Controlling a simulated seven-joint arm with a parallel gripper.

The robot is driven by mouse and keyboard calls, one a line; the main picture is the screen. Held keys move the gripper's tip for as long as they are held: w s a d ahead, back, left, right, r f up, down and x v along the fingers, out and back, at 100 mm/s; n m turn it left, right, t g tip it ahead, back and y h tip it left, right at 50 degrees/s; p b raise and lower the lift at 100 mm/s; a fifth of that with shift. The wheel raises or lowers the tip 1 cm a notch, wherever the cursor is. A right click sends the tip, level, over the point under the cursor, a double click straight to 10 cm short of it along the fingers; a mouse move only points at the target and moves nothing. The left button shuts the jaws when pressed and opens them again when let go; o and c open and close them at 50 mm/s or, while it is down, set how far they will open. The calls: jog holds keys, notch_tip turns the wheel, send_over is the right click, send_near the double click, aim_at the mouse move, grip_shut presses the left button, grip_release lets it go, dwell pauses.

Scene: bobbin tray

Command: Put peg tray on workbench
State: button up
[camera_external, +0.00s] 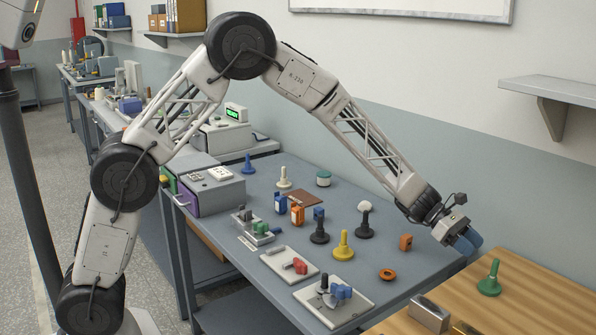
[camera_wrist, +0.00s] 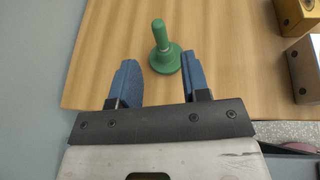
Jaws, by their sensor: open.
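My gripper (camera_external: 463,242) is open, its blue fingers above the right end of the grey workbench (camera_external: 415,268), beside the wooden surface (camera_external: 548,302). A green peg (camera_external: 490,280) with a round base stands on the wood, to the right of and below the fingers. In the wrist view the green peg (camera_wrist: 165,53) appears just beyond and partly between the fingers (camera_wrist: 159,66), not gripped. No object is plainly a peg tray. Two pale plates, one with a red part (camera_external: 288,263) and one with blue parts (camera_external: 335,298), lie on the grey bench; I cannot tell whether either is it.
Yellow (camera_external: 343,248) and black (camera_external: 319,228) pegs, an orange ring (camera_external: 387,274) and an orange block (camera_external: 405,242) stand or lie on the grey bench. Metal blocks (camera_external: 430,313) lie on the wood. A wall shelf (camera_external: 555,90) hangs at right.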

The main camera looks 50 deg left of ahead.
jog(key=shift+v, duration=1.95)
